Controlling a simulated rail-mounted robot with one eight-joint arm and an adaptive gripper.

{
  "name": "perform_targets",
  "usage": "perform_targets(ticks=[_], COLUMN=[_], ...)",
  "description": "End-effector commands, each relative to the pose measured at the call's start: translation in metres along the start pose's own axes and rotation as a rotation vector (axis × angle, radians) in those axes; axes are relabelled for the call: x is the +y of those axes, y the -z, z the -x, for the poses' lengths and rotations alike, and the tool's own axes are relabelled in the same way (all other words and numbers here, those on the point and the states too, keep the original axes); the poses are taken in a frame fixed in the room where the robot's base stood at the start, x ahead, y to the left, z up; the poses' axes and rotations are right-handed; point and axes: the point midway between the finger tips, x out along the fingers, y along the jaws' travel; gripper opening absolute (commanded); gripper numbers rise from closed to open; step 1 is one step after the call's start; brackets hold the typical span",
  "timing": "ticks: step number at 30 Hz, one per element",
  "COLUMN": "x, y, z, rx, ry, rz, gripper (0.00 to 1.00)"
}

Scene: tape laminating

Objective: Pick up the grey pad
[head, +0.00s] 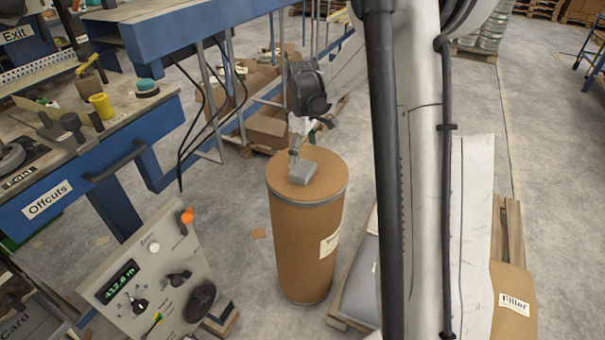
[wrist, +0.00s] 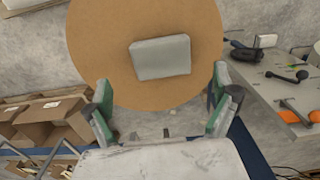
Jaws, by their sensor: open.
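The grey pad (wrist: 160,58) lies flat on the round brown lid of a drum (wrist: 100,50). In the head view the pad (head: 303,172) sits on top of the brown drum (head: 305,235). My gripper (wrist: 163,110) is open and empty, its two green-lined fingers apart below the pad in the wrist view. In the head view my gripper (head: 298,150) is over the drum lid, right by the pad, partly overlapping it. Whether a finger touches the pad cannot be told. A pale, scuffed surface fills the bottom of the wrist view.
A control panel (head: 150,275) with knobs and a display stands left of the drum. A blue-framed bench (head: 90,165) labelled Offcuts is at the left. Cardboard boxes (head: 265,125) lie behind the drum. Bare floor surrounds the drum's front left.

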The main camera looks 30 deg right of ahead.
Motion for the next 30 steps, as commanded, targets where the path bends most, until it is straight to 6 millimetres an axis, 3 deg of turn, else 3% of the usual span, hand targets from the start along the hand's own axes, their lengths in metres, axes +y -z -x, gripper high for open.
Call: perform_targets(ticks=[11, 19, 27, 30], x=[-0.001, -0.002, -0.002, -0.002], y=[0.0, 0.0, 0.0, 0.0], z=[-0.025, -0.062, -0.066, -0.065], rx=[0.0, 0.0, 0.0, 0.0], ry=[0.0, 0.0, 0.0, 0.0], rz=[0.0, -0.001, 0.0, 0.0], gripper=[0.94, 0.94, 0.94, 0.82])
